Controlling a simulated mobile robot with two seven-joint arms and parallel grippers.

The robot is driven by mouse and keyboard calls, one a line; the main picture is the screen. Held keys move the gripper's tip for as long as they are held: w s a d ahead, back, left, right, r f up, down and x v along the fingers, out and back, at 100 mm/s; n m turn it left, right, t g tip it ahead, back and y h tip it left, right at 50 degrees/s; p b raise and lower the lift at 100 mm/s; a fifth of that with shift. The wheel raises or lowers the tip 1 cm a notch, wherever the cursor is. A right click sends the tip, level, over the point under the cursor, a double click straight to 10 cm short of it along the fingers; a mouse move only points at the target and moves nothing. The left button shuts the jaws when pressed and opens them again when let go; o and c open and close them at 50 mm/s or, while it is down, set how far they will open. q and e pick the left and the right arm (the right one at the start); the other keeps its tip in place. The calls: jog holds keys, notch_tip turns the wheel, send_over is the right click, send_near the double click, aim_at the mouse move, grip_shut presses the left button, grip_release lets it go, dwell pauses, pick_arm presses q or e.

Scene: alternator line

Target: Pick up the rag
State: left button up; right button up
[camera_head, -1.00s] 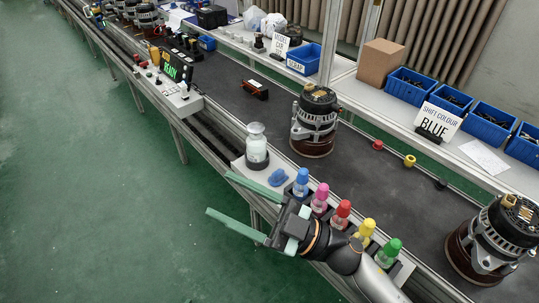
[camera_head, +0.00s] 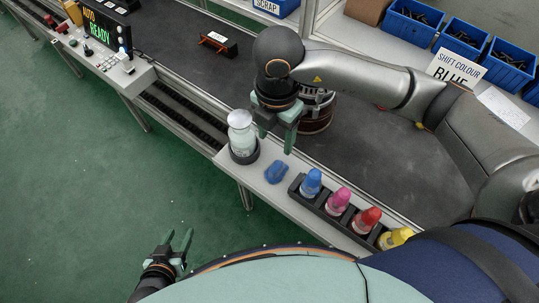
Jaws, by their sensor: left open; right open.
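A small crumpled blue rag (camera_head: 277,172) lies on the white ledge at the front edge of the line, between the white-capped jar and the bottle rack. My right gripper (camera_head: 277,140) points down just above and behind the rag, open and empty, its green fingers apart from the rag. My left gripper (camera_head: 179,237) is open and empty, low over the green floor at the lower left, well away from the rag.
The clear jar (camera_head: 242,138) stands close left of the rag. A black rack holds blue (camera_head: 311,183), pink (camera_head: 338,201), red (camera_head: 366,220) and yellow (camera_head: 395,238) bottles to its right. An alternator (camera_head: 318,110) stands behind my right gripper. Free floor (camera_head: 80,200) lies left.

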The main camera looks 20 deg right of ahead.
send_over(278, 165)
jog(key=f, duration=0.5)
jog(key=shift+a+f, duration=0.3)
jog(key=shift+f, duration=0.1)
jog(key=shift+d+f+p, duration=0.15)
jog(key=shift+f+p, duration=0.15)
jog(key=shift+f, duration=1.25)
jog(key=shift+d+f+p, duration=0.15)
jog(key=shift+f+p, duration=0.1)
jog(key=shift+f, duration=1.25)
jog(key=shift+c, duration=0.2)
grip_shut()
